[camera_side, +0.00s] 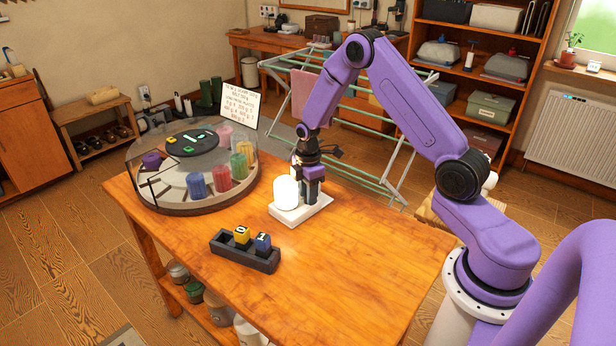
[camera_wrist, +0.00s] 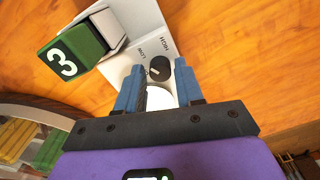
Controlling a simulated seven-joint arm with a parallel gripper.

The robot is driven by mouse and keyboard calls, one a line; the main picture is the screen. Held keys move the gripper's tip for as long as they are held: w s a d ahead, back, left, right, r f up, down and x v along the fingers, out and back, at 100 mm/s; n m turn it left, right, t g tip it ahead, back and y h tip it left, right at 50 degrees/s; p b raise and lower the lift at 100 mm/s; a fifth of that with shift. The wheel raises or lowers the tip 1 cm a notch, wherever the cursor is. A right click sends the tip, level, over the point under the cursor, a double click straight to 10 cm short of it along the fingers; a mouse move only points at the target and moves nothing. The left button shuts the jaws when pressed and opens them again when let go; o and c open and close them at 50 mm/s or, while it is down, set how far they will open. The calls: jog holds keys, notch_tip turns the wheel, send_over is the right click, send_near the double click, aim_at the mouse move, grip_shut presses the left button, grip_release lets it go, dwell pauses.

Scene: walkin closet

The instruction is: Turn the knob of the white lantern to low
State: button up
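The white lantern (camera_side: 303,211) stands on the wooden table, with a glowing rounded lamp (camera_side: 286,193) on its flat base. In the wrist view its base (camera_wrist: 137,58) carries a small black knob (camera_wrist: 160,69) between the printed words LOW and HIGH. I cannot tell exactly where the knob points. My gripper (camera_side: 312,190) is low over the lantern, beside the lamp. In the wrist view my blue fingers (camera_wrist: 158,82) are apart, and the knob shows between and just beyond their tips. I cannot tell whether they touch it. A white rounded part shows behind the knob.
A dark tray (camera_side: 228,253) holds a yellow block (camera_side: 242,235) and a blue block (camera_side: 263,243). A round glass-sided case (camera_side: 190,203) with coloured cylinders stands left. The table's front right is clear.

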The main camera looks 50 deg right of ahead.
notch_tip(320, 180, up, 17)
dwell(0.5)
jog(key=s+a+r, duration=0.2)
jog(key=s+a, duration=0.5)
jog(key=a, duration=0.1)
jog(key=s+a+r, duration=0.2)
jog(key=s+a, duration=0.5)
jog(key=s, duration=0.1)
jog(key=s+f+m, duration=0.1)
jog(key=s, duration=1.7)
jog(key=shift+s+a, duration=0.2)
jog(key=shift+a, duration=0.1)
